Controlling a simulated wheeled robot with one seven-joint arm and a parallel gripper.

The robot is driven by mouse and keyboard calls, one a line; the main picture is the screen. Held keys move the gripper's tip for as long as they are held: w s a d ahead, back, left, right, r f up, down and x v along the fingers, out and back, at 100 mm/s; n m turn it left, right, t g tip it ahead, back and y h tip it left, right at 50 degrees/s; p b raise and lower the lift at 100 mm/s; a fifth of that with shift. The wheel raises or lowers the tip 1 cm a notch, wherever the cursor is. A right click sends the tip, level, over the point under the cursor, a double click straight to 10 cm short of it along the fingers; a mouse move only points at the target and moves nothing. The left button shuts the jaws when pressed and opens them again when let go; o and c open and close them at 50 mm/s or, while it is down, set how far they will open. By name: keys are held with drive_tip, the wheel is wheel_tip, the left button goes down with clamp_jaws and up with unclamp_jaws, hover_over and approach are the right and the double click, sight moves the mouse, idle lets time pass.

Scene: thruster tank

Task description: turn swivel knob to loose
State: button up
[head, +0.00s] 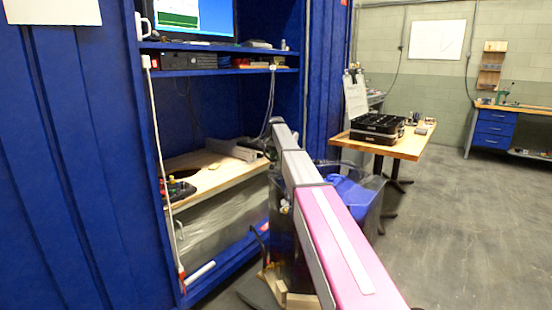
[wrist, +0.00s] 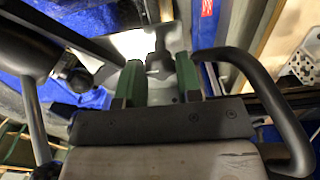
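My gripper (wrist: 156,82) shows in the wrist view with two green-tipped fingers spread apart. A grey piece with a narrow upright stem (wrist: 160,62) sits between or just beyond them; I cannot tell whether the fingers touch it, or whether it is the swivel knob. A dark rounded knob-like part (wrist: 76,76) on a grey post is left of the fingers. In the head view the tank (head: 366,200), with blue material inside, stands behind and beside my arm. My gripper is not clear there, and no knob can be made out on the tank.
A thick dark curved bar (wrist: 262,80) passes close to the right of my gripper. In the head view a blue cabinet with a wooden shelf (head: 208,176) is at left. A wooden table (head: 408,146) with a black case (head: 377,128) stands behind the tank. Grey floor is clear at right.

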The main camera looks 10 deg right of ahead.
drive_tip(key=shift+n, duration=0.3)
drive_tip(key=n, duration=1.3)
drive_tip(key=shift+n, duration=2.1)
drive_tip(key=o, duration=0.9)
drive_tip(key=shift+o, duration=0.2)
drive_tip(key=shift+r, duration=0.1)
